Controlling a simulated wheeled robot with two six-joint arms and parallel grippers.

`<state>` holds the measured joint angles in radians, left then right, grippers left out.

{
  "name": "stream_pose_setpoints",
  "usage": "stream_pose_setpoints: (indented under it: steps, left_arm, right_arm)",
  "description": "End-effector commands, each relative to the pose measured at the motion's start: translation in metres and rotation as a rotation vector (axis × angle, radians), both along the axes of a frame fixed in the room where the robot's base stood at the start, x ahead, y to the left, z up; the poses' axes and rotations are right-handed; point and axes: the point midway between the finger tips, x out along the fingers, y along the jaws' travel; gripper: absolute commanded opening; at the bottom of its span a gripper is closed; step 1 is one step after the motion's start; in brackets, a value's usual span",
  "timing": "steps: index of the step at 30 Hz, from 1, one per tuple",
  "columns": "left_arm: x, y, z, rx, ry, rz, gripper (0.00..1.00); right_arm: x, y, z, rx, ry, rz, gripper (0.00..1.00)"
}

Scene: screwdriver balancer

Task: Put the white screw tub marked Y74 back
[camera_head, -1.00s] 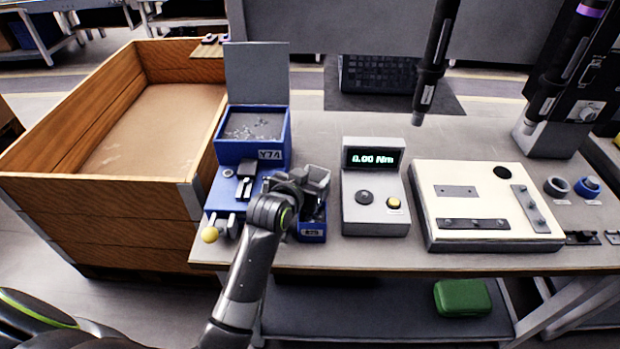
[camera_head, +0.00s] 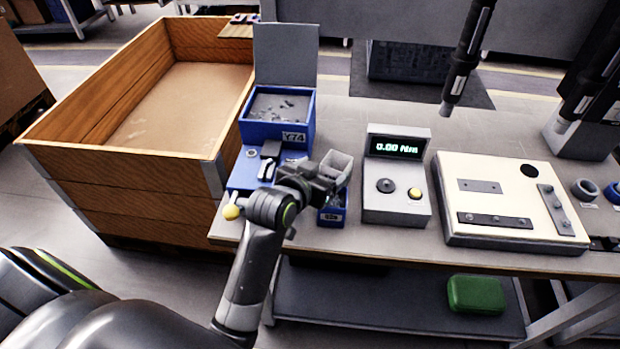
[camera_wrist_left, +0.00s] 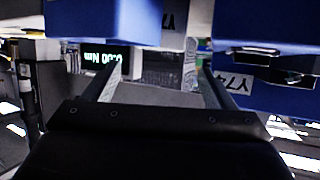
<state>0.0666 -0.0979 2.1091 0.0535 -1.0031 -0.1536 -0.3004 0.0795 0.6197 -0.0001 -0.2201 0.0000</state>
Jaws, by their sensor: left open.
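A blue box (camera_head: 276,132) with a white Y74 label (camera_head: 293,138) stands at the table's left, holding small loose metal parts, its grey lid raised. The wrist view shows a blue body with a Y74 label (camera_wrist_left: 239,84) at right. My left gripper (camera_head: 337,168) is in front and right of this box, above a small blue bin (camera_head: 332,217) with a label. In the wrist view its two pale fingers are apart (camera_wrist_left: 160,78), with nothing clearly held between them. A pale grey shape is at its end; I cannot tell whether it is the white tub or fingers. My right gripper is out of view.
A grey torque meter (camera_head: 397,200) reading 0.00 Nm stands right of the blue bin. A cream fixture board (camera_head: 500,225) is further right. A dark screwdriver (camera_head: 468,55) hangs above the table. A large wooden crate (camera_head: 120,185) is at left. A yellow knob (camera_head: 231,212) is at the front left edge.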

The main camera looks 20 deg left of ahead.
Motion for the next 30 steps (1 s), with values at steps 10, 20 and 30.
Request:
stream_pose_setpoints:
  steps: [10,20,30]
  left_arm:
    - [-0.047,0.005,0.020,0.000,0.000,0.000,0.78]
    - [-0.055,0.006,0.023,0.000,0.000,0.000,0.78]
    - [-0.055,0.006,0.023,0.001,0.000,0.000,0.78]
  right_arm:
    - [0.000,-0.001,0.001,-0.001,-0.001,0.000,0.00]
    - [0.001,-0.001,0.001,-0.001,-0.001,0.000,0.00]
    - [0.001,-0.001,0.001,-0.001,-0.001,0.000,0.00]
